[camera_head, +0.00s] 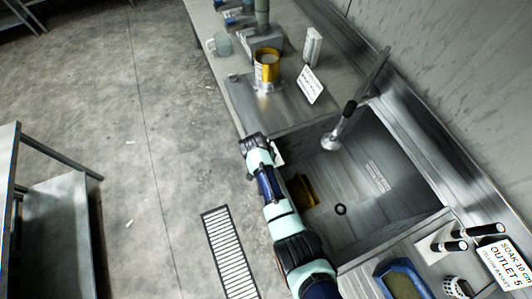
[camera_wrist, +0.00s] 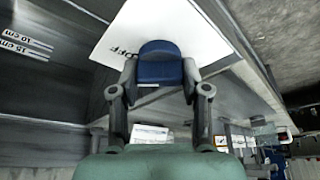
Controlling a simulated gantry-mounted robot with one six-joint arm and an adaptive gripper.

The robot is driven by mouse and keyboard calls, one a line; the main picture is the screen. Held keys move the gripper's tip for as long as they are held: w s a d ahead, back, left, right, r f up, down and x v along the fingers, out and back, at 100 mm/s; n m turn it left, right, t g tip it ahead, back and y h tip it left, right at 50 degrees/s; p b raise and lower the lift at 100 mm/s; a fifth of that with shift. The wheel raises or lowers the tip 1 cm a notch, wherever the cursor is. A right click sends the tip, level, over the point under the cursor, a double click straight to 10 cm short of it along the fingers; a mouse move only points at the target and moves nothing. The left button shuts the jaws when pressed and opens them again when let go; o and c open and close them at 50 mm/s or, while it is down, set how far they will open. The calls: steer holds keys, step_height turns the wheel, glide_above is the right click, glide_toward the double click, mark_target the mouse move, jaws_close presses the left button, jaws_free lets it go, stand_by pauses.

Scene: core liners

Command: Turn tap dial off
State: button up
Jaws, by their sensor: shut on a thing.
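The tap dial (camera_wrist: 160,62) is a dark blue rounded knob in the wrist view, in front of a white plate (camera_wrist: 200,28) with the partly hidden lettering "OFF". My gripper (camera_wrist: 160,82) is shut on the dial, with one finger on each side of it. In the head view my arm reaches up to the front edge of the steel sink (camera_head: 385,190); the dial and fingertips are hidden there. A corner of the white plate (camera_head: 278,153) shows beside my wrist. I cannot tell which way the dial points.
A spray head (camera_head: 332,142) hangs over the sink, and a brown object (camera_head: 302,192) lies inside. A yellow tin (camera_head: 267,68) and clear mug (camera_head: 222,44) stand on the far counter. A blue tray (camera_head: 403,284) is near right.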

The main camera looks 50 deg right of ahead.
steer(key=o, duration=1.2)
steer(key=shift+c, duration=0.2)
steer(key=v, duration=1.2)
